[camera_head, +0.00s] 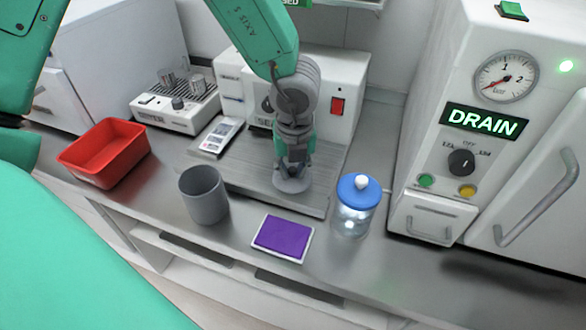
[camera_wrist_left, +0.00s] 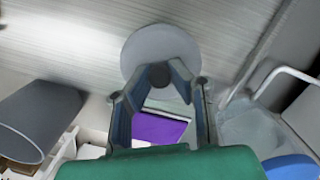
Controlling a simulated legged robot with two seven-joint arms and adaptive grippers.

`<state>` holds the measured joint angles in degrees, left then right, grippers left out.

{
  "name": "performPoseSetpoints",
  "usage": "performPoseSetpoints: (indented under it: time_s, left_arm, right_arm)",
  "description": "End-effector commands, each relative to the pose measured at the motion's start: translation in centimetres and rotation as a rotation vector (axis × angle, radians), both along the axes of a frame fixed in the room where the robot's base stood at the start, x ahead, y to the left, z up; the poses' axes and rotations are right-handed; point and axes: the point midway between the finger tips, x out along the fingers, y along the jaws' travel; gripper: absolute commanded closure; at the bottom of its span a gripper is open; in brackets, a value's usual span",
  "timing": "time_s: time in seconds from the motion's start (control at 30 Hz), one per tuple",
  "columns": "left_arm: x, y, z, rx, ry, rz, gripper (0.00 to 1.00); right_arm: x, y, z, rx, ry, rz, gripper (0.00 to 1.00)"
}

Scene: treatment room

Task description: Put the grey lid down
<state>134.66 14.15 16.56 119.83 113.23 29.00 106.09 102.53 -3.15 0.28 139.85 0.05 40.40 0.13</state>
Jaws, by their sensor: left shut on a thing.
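The grey lid (camera_head: 291,184) is a round disc with a dark knob, over the metal sealer plate at the centre of the head view. My left gripper (camera_head: 294,164) points down and is shut on its knob. In the left wrist view the lid (camera_wrist_left: 160,44) lies flat beyond the fingertips (camera_wrist_left: 158,80), its knob between them. I cannot tell whether its underside touches the plate. A grey pot (camera_head: 204,196), upright and without a lid, stands to the left of the lid. My right gripper is not in view.
A purple pad in a white frame (camera_head: 283,237) lies nearer the counter's front edge. A glass jar (camera_head: 353,219) with a blue lid (camera_head: 359,191) stands right of it. A red bin (camera_head: 105,153) is at the left, a white autoclave (camera_head: 462,110) at the right.

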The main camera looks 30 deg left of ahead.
Motion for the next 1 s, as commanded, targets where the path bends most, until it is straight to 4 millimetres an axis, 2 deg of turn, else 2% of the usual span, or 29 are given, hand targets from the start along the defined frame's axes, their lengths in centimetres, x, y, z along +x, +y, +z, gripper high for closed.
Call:
performPoseSetpoints:
  time_s: [0.33, 0.37, 0.4, 0.77, 0.87, 1.0]
  left_arm:
    - [0.0, 0.2, -0.4, -0.003, -0.001, 0.002, 1.00]
    - [0.0, 0.2, -0.3, -0.003, -0.001, 0.002, 0.74]
    - [0.0, 0.2, -0.3, -0.002, -0.001, 0.002, 0.64]
    - [0.0, 0.1, 0.2, -0.001, -0.001, 0.001, 0.64]
    - [0.0, 0.0, 1.4, -0.003, -0.004, 0.003, 0.64]
    - [-0.2, -0.2, 4.3, -0.004, -0.006, 0.002, 0.64]
  right_arm:
    - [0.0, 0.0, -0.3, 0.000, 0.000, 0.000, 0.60]
    - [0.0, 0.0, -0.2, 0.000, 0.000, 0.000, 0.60]
    - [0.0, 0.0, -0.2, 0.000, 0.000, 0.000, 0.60]
    - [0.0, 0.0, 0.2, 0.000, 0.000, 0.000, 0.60]
    - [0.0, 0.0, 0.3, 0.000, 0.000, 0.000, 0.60]
    - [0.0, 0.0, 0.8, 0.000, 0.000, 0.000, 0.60]
